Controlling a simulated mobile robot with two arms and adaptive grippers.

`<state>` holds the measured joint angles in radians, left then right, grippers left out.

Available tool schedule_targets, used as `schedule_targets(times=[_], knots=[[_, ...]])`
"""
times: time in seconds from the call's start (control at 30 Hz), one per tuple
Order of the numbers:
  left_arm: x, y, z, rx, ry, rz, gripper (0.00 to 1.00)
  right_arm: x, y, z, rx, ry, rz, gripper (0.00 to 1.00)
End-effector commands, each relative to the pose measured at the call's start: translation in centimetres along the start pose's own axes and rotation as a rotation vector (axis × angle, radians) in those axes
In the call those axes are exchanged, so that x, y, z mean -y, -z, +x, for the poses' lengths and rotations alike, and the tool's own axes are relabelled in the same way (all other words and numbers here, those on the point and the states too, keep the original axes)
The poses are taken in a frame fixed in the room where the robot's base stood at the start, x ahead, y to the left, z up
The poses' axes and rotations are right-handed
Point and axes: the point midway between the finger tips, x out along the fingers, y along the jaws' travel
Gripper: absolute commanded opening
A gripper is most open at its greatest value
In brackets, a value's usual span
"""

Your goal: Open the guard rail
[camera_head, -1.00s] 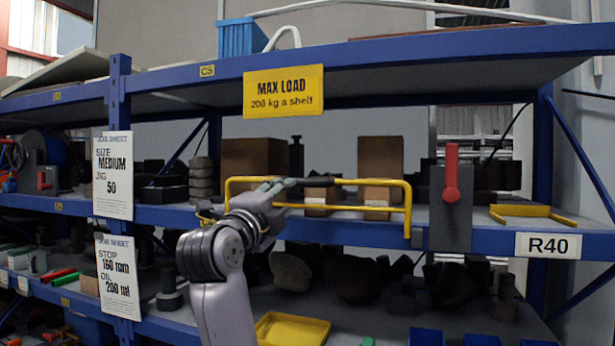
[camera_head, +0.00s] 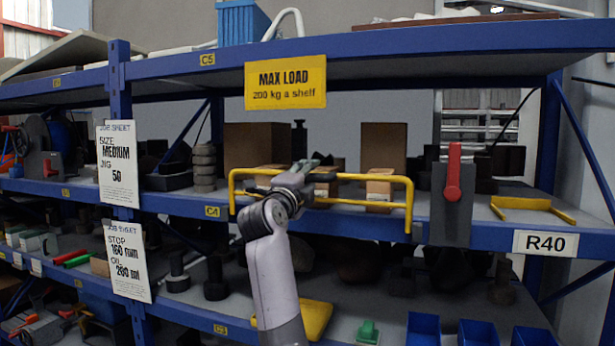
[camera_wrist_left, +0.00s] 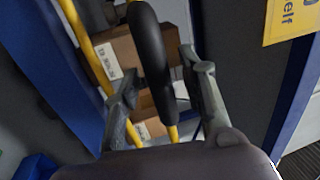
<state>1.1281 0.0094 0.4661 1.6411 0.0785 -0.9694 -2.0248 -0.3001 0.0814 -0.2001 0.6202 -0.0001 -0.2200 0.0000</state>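The guard rail (camera_head: 371,177) is a yellow tube frame along the front of the middle shelf, with its top bar level. Its black handle (camera_wrist_left: 150,60) shows in the left wrist view, lying between the two fingers of my left gripper (camera_wrist_left: 163,95). The fingers are apart, one on each side of the handle; I cannot tell whether either touches it. In the head view my left gripper (camera_head: 305,172) is at the top bar and hides most of the handle. My right gripper is not in view.
A red lever (camera_head: 453,172) stands upright on a dark grey box (camera_head: 451,222) right of the rail. Cardboard boxes (camera_head: 383,147) stand behind the rail. A blue upper shelf with a yellow load sign (camera_head: 285,84) is above. A yellow bracket (camera_head: 520,203) lies to the right.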

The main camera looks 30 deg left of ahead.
Motion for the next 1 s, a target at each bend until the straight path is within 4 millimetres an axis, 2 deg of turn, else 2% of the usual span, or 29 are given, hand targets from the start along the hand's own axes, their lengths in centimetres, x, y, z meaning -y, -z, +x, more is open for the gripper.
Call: schedule_targets(times=[0.07, 0.6, 1.0], knots=[[0.01, 0.00, -0.02, 0.000, 0.000, 0.000, 0.35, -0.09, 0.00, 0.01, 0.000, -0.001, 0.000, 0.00], [-0.01, 0.00, -0.03, 0.000, -0.001, 0.000, 0.00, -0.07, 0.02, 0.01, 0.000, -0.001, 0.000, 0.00], [-0.05, 0.00, -0.03, 0.000, -0.002, 0.000, 0.00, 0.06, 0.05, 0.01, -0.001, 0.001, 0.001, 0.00]])
